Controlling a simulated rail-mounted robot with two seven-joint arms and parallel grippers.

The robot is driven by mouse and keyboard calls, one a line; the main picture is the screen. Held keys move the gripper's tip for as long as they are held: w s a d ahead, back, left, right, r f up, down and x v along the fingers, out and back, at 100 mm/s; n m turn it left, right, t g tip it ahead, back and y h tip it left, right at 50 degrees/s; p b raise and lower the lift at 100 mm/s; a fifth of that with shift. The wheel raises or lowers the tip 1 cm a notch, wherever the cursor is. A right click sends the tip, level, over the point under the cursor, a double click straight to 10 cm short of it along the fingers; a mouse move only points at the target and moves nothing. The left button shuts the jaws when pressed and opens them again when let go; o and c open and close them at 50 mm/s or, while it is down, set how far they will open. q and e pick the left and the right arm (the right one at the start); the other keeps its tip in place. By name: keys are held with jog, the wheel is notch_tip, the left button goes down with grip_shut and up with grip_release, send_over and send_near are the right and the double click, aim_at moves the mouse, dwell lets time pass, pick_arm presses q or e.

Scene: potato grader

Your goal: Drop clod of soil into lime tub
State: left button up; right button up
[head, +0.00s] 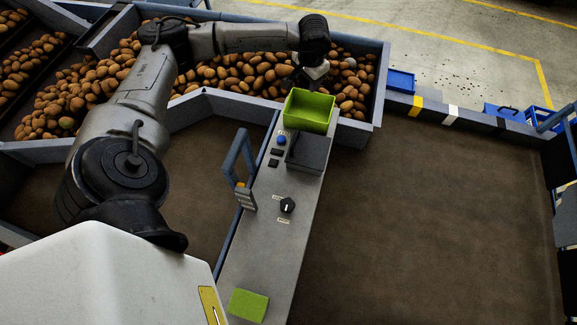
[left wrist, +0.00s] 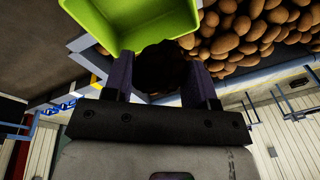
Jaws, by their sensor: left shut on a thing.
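The lime tub (head: 309,111) stands at the far end of the grey control console in the head view. It also shows in the left wrist view (left wrist: 135,22), at the top left. My left gripper (head: 303,80) is over the potato bed, just behind the tub. In the left wrist view its fingers (left wrist: 160,85) are shut on a dark brown clod of soil (left wrist: 160,62). The clod is beside the tub's edge in that view. In the head view the clod is mostly hidden by the wrist and tub. My right gripper is in neither view.
Potatoes (head: 255,72) fill the long grader trough behind the console. The console (head: 265,230) carries a dark box, a knob, buttons, a blue handle (head: 238,160) and a green pad (head: 248,305). A blue crate (head: 401,81) stands beyond the trough's right end.

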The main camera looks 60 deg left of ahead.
pick_arm(q)
jog(key=o, duration=1)
jog(key=shift+o, duration=0.2)
jog(key=shift+r, duration=0.2)
notch_tip(320, 180, up, 13)
jog(key=d+b, duration=0.2)
jog(key=shift+s+d+b, duration=0.15)
jog(key=shift+s+b, duration=0.15)
jog(key=shift+s, duration=0.1)
jog(key=shift+r, duration=0.1)
